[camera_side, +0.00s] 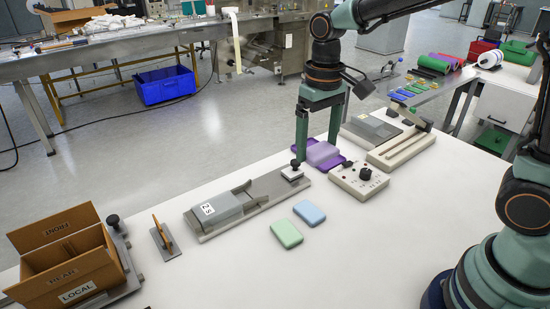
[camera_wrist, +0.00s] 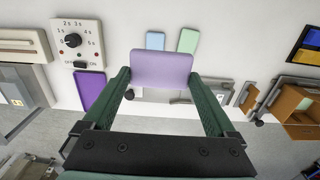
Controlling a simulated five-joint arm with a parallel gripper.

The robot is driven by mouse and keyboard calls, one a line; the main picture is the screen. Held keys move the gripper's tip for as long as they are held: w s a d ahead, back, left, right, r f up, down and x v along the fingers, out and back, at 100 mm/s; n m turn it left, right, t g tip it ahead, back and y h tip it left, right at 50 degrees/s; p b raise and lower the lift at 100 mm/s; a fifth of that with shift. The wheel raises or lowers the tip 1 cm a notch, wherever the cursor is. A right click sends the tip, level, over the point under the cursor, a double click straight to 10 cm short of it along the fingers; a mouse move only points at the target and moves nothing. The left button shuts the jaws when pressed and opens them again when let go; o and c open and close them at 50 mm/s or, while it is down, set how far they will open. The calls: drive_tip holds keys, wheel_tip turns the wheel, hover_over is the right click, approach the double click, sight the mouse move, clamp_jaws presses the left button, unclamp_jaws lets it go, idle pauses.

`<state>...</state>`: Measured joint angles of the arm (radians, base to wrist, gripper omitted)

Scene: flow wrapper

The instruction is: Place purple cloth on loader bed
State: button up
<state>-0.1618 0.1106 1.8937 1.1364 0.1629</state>
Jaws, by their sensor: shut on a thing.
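My gripper (camera_side: 319,148) is shut on the purple cloth (camera_side: 323,153), a light purple rounded pad. In the wrist view the cloth (camera_wrist: 161,68) spans the gap between both fingers (camera_wrist: 160,76). It looks larger there than the pads on the table, so it seems raised. In the side view it overlaps a darker purple tray (camera_side: 298,142); the wrist view shows this tray (camera_wrist: 89,88) left of the cloth, apparently empty. The grey loader, with a bed (camera_side: 262,190) and a labelled cover (camera_side: 213,208), stands left of and nearer than the gripper. The cloth hides part of it in the wrist view.
A green pad (camera_side: 286,233) and a blue pad (camera_side: 309,213) lie in front of the loader. A dial box (camera_side: 358,181) stands right of the gripper. A brown bin (camera_side: 65,262) and a small upright plate (camera_side: 160,237) are at left. The front middle table is clear.

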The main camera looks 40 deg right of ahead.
drive_tip(key=w+a+r, duration=0.2)
drive_tip(key=a, duration=2.3)
drive_tip(key=s+a+f, duration=0.1)
drive_tip(key=s+a, duration=0.6)
drive_tip(key=a, duration=0.2)
drive_tip(key=s+a+f, duration=0.1)
drive_tip(key=s+a, duration=0.5)
drive_tip(key=a, duration=0.4)
drive_tip(key=f, duration=1.4)
drive_tip(key=shift+s+d+f, duration=0.1)
drive_tip(key=shift+s+f, duration=0.1)
drive_tip(key=shift+s, duration=0.05)
drive_tip(key=shift+f, duration=2.5)
